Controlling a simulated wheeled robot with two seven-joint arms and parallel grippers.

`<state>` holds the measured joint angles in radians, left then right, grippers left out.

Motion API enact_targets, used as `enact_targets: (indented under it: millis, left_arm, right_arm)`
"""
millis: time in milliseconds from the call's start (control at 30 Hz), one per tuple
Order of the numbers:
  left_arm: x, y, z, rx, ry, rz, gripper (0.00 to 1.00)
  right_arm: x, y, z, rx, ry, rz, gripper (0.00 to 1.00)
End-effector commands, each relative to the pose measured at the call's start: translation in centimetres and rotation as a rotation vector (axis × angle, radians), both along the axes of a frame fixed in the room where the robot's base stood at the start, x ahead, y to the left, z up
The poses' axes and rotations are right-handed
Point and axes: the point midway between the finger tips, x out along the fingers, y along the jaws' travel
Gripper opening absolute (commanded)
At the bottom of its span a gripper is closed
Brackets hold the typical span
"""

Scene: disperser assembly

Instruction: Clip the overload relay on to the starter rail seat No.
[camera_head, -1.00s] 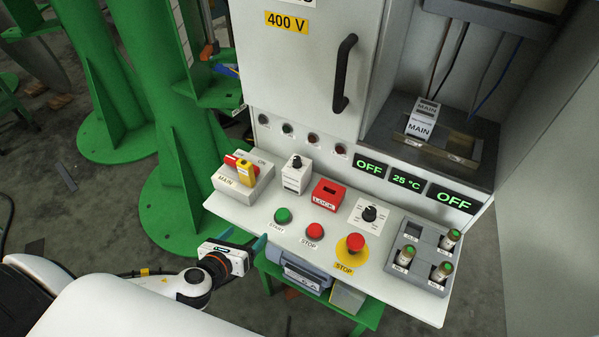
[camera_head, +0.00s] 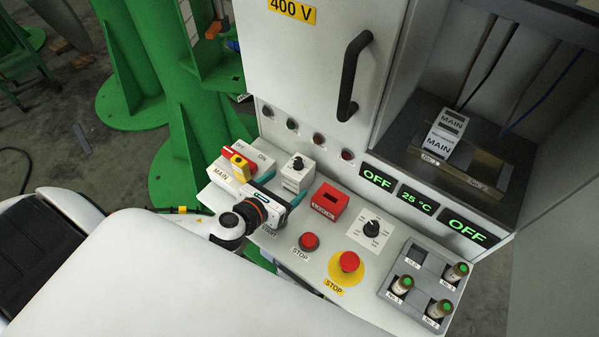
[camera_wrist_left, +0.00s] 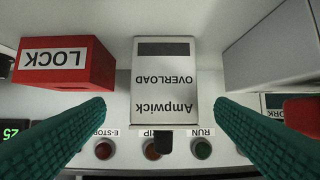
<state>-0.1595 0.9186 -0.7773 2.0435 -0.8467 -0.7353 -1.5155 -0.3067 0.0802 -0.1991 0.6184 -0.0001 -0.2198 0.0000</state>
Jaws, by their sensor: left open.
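The overload relay (camera_head: 296,178) is a small white box with a black knob, standing on the sloped panel between the MAIN switch and the red LOCK box. In the left wrist view the relay (camera_wrist_left: 165,85) shows upside-down "Ampwick OVERLOAD" print. My left gripper (camera_head: 278,201) is at the relay's near side, with its teal fingers open. In the wrist view the fingers are spread left and right of the relay, with a gap on each side. The starter rail (camera_head: 484,166) is in the cabinet recess. A MAIN module (camera_head: 446,133) sits at No. 1; No. 2 looks empty. My right gripper is out of view.
The red LOCK box (camera_head: 326,203) and the MAIN switch (camera_head: 239,170) flank the relay closely. A red STOP button (camera_head: 309,241), a yellow-ringed stop button (camera_head: 349,262) and a grey fuse tray (camera_head: 412,266) lie to the right. A black door handle (camera_head: 354,75) juts out above.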

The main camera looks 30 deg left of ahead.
Motion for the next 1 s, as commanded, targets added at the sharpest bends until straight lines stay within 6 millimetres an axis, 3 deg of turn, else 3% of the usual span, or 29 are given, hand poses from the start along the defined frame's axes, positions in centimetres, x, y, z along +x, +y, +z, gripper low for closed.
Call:
enact_targets:
  millis: [267,533,833,867,1000]
  left_arm:
    - [2.3,-0.2,-0.9,-0.001,-0.001,0.001,0.78]
    - [5.9,-0.3,-2.2,-0.001,-0.001,0.001,0.78]
    - [6.5,-0.4,-2.6,-0.001,0.001,0.000,0.78]
    - [6.5,-0.4,-2.6,-0.001,0.001,0.000,0.77]
    - [6.5,-0.4,-2.6,-0.001,0.001,0.000,0.54]
  right_arm:
    - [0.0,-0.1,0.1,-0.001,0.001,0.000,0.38]
    - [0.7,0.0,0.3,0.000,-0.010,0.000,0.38]
    - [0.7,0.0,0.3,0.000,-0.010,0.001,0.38]
    - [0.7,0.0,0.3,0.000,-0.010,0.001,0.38]
    - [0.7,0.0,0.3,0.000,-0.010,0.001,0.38]
